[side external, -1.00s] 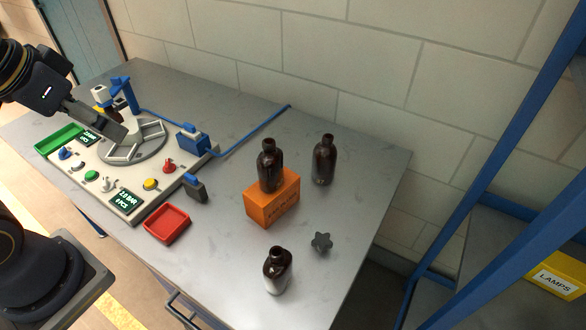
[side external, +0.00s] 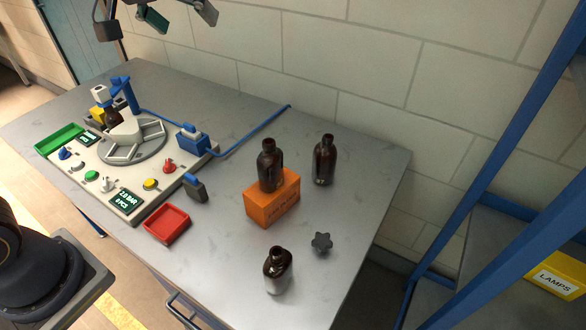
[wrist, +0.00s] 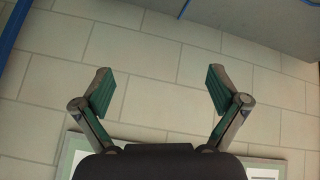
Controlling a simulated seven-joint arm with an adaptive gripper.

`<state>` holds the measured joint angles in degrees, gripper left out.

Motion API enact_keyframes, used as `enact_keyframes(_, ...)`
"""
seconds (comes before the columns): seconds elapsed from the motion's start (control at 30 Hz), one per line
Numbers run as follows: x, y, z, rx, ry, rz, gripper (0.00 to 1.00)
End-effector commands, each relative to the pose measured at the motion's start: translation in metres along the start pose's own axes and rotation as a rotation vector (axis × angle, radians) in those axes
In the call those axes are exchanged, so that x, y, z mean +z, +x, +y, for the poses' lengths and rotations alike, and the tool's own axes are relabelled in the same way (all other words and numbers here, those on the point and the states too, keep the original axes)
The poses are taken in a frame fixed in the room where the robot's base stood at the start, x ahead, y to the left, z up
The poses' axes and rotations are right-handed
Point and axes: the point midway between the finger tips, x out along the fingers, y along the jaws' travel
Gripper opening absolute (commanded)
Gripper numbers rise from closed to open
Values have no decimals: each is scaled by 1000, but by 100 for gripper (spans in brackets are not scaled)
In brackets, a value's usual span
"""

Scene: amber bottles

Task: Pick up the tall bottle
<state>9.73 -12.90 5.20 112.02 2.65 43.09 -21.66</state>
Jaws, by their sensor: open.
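Three dark amber bottles stand upright on the right part of the table. One bottle (side external: 270,168) stands on an orange box. Another bottle (side external: 324,162) stands on the tabletop behind it to the right. A third bottle (side external: 277,272) stands near the front and looks shorter and squatter. The first two look close in height, so I cannot tell for certain which is the tall one. My gripper (side external: 178,14) is high at the upper left, far from these bottles, open and empty. In the wrist view its fingers (wrist: 160,91) are spread before the wall, with no bottle in sight.
The orange box (side external: 272,207) has a dark star-shaped knob (side external: 321,243) to its right. A red tray (side external: 167,223) and a control panel (side external: 128,202) with a round fixture (side external: 149,150) lie left. A blue post frame (side external: 500,140) stands right.

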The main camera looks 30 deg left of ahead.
Motion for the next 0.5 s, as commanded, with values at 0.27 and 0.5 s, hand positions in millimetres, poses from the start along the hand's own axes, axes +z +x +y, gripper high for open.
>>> enact_keyframes(0.27, -23, 152, 100, -25, 66, -98, 97)
enact_keyframes(0.5, 42, 249, 147, -78, 211, -212, 97)
